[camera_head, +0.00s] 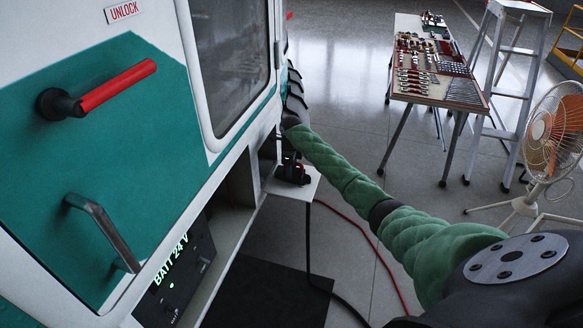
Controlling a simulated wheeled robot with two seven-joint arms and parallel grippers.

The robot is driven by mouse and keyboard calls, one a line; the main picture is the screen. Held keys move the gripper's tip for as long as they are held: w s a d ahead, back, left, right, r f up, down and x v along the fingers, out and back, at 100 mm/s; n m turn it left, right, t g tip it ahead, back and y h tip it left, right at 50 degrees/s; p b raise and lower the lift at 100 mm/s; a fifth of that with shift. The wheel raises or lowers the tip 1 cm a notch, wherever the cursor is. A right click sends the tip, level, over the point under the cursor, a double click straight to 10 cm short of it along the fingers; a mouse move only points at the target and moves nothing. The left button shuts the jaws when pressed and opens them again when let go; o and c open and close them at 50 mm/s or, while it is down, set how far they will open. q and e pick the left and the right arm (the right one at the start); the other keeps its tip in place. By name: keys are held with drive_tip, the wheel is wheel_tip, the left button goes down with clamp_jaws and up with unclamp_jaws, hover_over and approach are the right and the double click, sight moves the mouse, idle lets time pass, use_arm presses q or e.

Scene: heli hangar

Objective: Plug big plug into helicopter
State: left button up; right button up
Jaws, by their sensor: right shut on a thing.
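The helicopter (150,120) fills the left side, white and teal, with a red handle and a grey grab handle. Low on it, an open bay holds a dark panel (180,275) lit "BATT 24 V". My green-sleeved right arm comes in from the lower right and reaches to the helicopter's side. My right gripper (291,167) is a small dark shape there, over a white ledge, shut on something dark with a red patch. I take this as the big plug (297,177), but gripper and plug are hard to tell apart. My left gripper is out of view.
A black cable (308,240) hangs by the ledge (292,188) to the floor; a red cable (375,255) lies nearby. A dark mat (265,295) lies below. A tool table (440,85), stepladder (500,100) and orange fan (555,135) stand at the right.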

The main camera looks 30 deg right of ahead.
drive_tip(key=shift+w+a, duration=0.3)
drive_tip(key=shift+w, duration=0.05)
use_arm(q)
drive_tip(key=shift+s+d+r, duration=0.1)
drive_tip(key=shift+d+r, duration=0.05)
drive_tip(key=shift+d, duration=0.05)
use_arm(e)
drive_tip(key=shift+w+a, duration=0.15)
drive_tip(key=shift+w, duration=0.05)
drive_tip(key=o, duration=1.2)
drive_tip(key=shift+c, duration=0.2)
drive_tip(key=o, duration=0.7)
drive_tip(key=shift+c, duration=0.2)
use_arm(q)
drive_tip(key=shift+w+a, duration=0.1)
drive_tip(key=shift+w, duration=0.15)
